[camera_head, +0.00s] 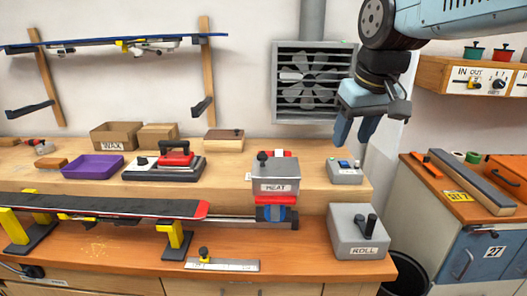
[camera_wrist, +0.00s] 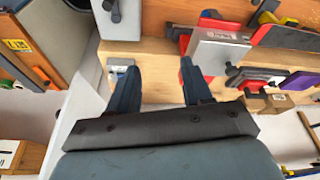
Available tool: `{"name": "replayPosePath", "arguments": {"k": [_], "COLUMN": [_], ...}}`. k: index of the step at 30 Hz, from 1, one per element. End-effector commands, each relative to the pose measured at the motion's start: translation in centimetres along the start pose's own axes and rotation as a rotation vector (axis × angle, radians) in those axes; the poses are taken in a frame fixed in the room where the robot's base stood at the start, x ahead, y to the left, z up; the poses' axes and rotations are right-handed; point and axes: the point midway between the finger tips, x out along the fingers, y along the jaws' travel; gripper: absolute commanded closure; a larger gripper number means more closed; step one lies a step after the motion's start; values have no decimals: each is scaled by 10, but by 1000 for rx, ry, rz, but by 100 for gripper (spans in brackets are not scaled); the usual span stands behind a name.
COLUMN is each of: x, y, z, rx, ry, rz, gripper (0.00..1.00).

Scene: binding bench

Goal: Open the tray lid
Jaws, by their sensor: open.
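No part is marked as a tray lid, so I cannot tell for sure which it is. A grey box labelled HEAT (camera_head: 275,186), with a black knob on top, sits over a red and blue part on the bench. Its grey face shows in the wrist view (camera_wrist: 218,55). A purple open tray (camera_head: 95,167) lies on the raised shelf at left, with no lid visible on it. My gripper (camera_head: 355,134) is open and empty, pointing down above the right end of the shelf. Its two fingers show apart in the wrist view (camera_wrist: 156,70).
A small grey switch box (camera_head: 346,176) stands below my gripper. A grey ROLL box (camera_head: 360,236) with black handles is at the bench's right front. A ski (camera_head: 100,206) rests on yellow stands at left. A black bin (camera_head: 402,275) and a blue cabinet (camera_head: 482,262) are at right.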

Motion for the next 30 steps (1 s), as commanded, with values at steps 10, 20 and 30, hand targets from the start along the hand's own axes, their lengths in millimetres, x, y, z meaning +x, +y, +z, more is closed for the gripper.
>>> {"name": "replayPosePath", "arguments": {"k": [10,20,30], "x": [-10,-6,8], "y": [-66,-132,-143], "z": [-94,-147,-149], "rx": [-265,-457,-488], "ry": [-171,-293,-314], "rz": [-65,-100,-105], "gripper": [45,45,45]}}
